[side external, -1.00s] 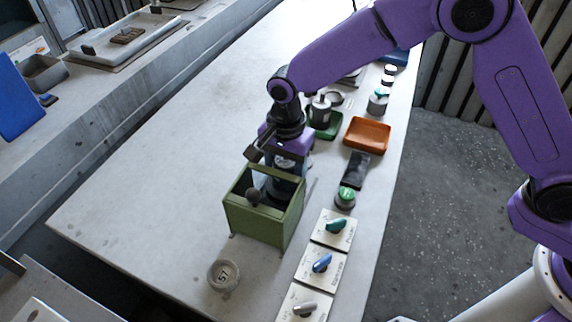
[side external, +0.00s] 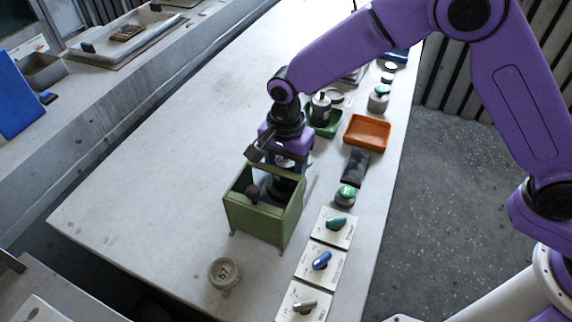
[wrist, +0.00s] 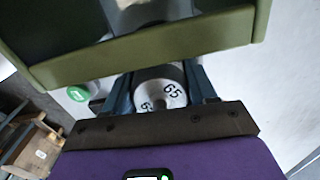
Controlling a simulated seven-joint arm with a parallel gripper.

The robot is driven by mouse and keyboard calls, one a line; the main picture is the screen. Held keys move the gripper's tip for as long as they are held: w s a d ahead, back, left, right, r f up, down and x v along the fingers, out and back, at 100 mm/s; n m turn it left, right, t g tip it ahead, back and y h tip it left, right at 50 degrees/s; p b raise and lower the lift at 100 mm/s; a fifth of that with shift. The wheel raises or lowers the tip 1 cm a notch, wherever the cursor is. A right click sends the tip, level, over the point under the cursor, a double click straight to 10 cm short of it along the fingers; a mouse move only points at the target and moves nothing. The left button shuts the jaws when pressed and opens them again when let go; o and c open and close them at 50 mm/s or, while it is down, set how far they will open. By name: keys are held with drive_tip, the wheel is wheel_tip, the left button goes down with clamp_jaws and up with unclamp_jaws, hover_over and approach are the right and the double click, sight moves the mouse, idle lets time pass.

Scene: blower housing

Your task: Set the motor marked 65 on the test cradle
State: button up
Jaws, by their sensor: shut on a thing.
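The motor marked 65 (wrist: 161,90) is between the two fingers of my gripper (wrist: 163,88) in the wrist view, with its pale, numbered end toward the camera. My gripper is shut on it. In the side view my gripper (side external: 289,165) points down at the far side of a green open box (side external: 256,221). The box rim crosses in front of the motor's surroundings in the wrist view. The motor is mostly hidden in the side view. I cannot tell for certain which thing is the test cradle.
A round grey part with a number (side external: 224,272) stands in front of the box. Plates with coloured knobs (side external: 320,262), a green-topped part (side external: 345,195), a dark block (side external: 355,167), an orange tray (side external: 367,133) and a green tray (side external: 333,127) line the right. The table's left is clear.

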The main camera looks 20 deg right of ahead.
drive_tip(key=shift+f, duration=0.65)
drive_tip(key=o, duration=1.8)
drive_tip(key=shift+r, duration=3.7)
drive_tip(key=shift+d+r, duration=0.1)
